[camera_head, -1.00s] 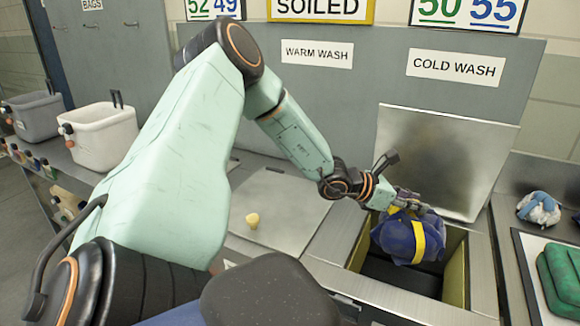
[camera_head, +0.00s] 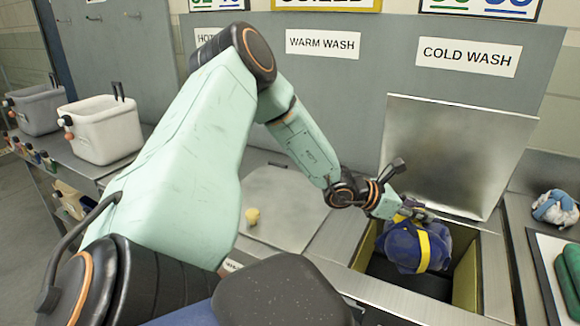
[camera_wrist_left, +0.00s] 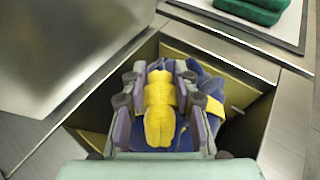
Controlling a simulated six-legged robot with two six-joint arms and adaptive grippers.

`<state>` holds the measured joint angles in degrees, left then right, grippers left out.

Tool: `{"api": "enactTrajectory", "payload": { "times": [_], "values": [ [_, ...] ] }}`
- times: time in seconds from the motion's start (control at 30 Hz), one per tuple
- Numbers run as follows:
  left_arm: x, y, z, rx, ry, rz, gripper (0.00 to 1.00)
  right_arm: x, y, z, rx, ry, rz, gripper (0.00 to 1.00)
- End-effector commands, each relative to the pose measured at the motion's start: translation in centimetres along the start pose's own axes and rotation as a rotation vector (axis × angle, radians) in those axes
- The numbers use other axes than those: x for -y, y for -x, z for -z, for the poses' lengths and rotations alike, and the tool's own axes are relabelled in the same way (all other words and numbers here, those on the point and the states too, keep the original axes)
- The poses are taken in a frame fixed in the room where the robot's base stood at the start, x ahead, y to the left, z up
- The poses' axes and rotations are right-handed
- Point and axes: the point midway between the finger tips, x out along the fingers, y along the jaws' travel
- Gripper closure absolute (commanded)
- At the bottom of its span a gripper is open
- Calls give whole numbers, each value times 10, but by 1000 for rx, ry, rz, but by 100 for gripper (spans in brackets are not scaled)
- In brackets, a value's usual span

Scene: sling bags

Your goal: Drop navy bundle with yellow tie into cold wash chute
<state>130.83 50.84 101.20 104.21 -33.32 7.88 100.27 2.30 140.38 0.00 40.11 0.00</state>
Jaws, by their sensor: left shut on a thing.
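The navy bundle with the yellow tie (camera_head: 408,246) hangs in the opening of the cold wash chute (camera_head: 466,277), below the COLD WASH sign (camera_head: 468,56). My left gripper (camera_head: 412,213) is shut on the bundle from above. In the left wrist view the bundle (camera_wrist_left: 214,84) shows between and beyond the fingers (camera_wrist_left: 160,100), with the yellow tie between them. The chute's yellow inner walls (camera_wrist_left: 224,62) show around the bundle. The chute's metal lid (camera_head: 452,155) stands open behind it. My right gripper is not in view.
A closed metal lid with a yellow knob (camera_head: 252,216) lies left of the chute, below the WARM WASH sign (camera_head: 323,43). A white-and-blue bundle (camera_head: 555,208) and green folded cloth (camera_head: 570,272) on a tray are at the right. Grey bins (camera_head: 104,129) stand at the far left.

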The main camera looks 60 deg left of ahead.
Motion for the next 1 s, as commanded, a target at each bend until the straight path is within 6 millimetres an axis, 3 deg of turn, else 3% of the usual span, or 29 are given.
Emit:
{"api": "enactTrajectory", "payload": {
  "times": [0.1, 0.4, 0.43, 0.7, 1.0],
  "values": [
    [-1, -5, 8, 4, -2, 0, 100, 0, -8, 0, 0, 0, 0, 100],
    [-2, -6, 8, 4, -2, 0, 100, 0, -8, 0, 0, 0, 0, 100],
    [-2, -6, 8, 4, -2, 0, 69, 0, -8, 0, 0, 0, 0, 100],
    [-2, -6, 9, 3, -1, 0, 46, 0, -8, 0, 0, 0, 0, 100],
    [-2, -6, 10, -1, 0, 1, 45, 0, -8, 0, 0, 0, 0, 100]
  ]
}}
